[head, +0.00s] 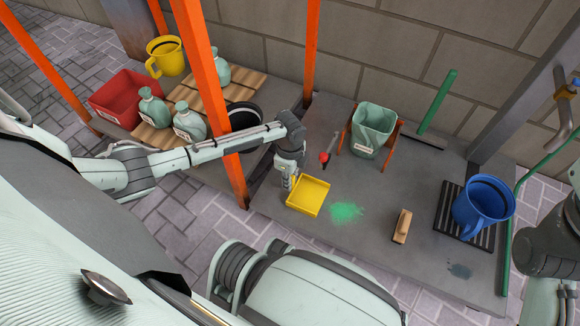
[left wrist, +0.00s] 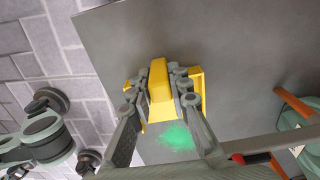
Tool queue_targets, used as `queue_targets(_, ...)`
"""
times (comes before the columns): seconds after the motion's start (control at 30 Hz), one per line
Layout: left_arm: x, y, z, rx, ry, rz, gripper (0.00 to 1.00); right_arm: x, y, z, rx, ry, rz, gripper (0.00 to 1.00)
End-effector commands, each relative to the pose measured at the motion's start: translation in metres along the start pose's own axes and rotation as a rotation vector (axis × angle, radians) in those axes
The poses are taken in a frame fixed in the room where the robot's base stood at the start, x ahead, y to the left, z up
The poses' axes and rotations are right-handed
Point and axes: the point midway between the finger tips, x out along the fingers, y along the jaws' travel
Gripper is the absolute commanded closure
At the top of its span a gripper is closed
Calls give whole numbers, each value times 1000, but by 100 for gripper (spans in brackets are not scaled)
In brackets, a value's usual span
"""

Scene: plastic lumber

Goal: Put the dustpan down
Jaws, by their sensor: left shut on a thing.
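The yellow dustpan (head: 308,197) is at the left part of the grey platform (head: 375,235), beside a patch of green powder (head: 346,212). My left gripper (head: 288,183) is at the dustpan's back left side. In the left wrist view the two fingers of my left gripper (left wrist: 162,88) are shut on the dustpan's yellow handle (left wrist: 160,80), with the pan partly hidden behind them. I cannot tell whether the pan touches the platform or is slightly above it. My right gripper is not clearly in view; part of my right arm shows at the right edge.
A green-grey bucket (head: 372,128) in an orange stand and a red-tipped tool (head: 326,157) are behind the dustpan. A wooden brush (head: 402,226), a blue pitcher (head: 484,204) on a black grate and a green squeegee (head: 437,105) are to the right. An orange post (head: 209,85) stands left.

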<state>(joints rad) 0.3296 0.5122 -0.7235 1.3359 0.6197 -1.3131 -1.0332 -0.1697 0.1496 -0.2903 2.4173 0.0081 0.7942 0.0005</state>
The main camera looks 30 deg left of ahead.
Motion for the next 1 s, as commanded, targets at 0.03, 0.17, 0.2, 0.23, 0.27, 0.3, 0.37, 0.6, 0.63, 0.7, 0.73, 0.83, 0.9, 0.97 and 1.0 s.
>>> queue_targets(0.03,-1,0,0,0,0,-1,100,0,0,0,0,-1,0,60)
queue_targets(0.17,1,0,0,0,0,0,100,0,0,0,0,-1,0,60)
queue_targets(0.2,3,0,0,0,0,0,100,0,0,0,0,0,-1,60)
queue_targets(0.23,4,0,0,0,0,0,100,0,0,0,0,0,-2,60)
queue_targets(0.27,3,0,0,0,0,0,80,0,0,0,0,0,-2,60)
queue_targets(0.3,3,0,0,0,0,0,74,0,0,0,0,0,-2,60)
queue_targets(0.37,3,0,0,0,0,0,67,0,0,0,0,0,-2,60)
queue_targets(0.6,3,0,0,0,0,0,61,0,0,0,-1,0,-2,60)
queue_targets(0.63,3,0,0,0,0,0,61,0,0,0,-1,0,-2,60)
queue_targets(0.7,2,0,0,0,0,0,61,1,0,0,-1,0,-2,60)
queue_targets(0.73,1,0,0,0,0,-1,61,1,0,0,-1,0,-2,60)
queue_targets(0.83,-10,0,0,0,0,-1,61,6,0,-1,-1,3,-2,60)
queue_targets(0.9,-22,-1,0,1,0,-2,61,9,1,-3,0,3,3,60)
queue_targets(0.97,-35,-1,0,2,-1,-3,61,3,2,-2,7,-26,35,60)
queue_targets(1.0,-44,-1,1,2,-1,-3,61,2,3,-3,10,-34,46,60)
